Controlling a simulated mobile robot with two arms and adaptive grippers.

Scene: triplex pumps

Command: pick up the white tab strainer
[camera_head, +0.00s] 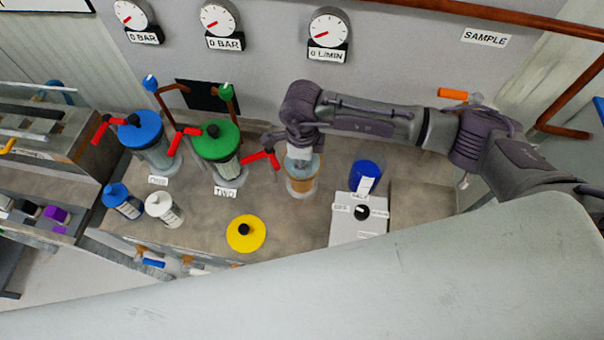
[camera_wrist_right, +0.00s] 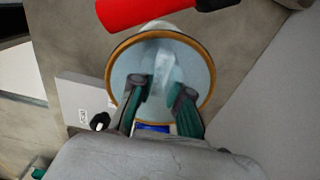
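The white tab strainer sits in the open, tan-rimmed third housing (camera_head: 302,186); its pale tab (camera_wrist_right: 163,66) shows in the right wrist view. The round housing rim (camera_wrist_right: 110,62) shows around it there. My right gripper (camera_head: 300,158) points down over this housing. In the right wrist view its two dark fingers (camera_wrist_right: 160,90) reach over the housing on either side of the pale tab, partly closed. Whether they touch it I cannot tell. The lower part of the strainer is hidden. My left gripper is not in view.
Blue-lidded (camera_head: 140,131) and green-lidded (camera_head: 215,138) housings stand left, with red-handled valves (camera_head: 262,158). A yellow lid (camera_head: 246,233) lies in front. A grey box with a knob (camera_head: 357,218) and a blue cup (camera_head: 367,175) are at right. Small bottles (camera_head: 164,209) stand front left.

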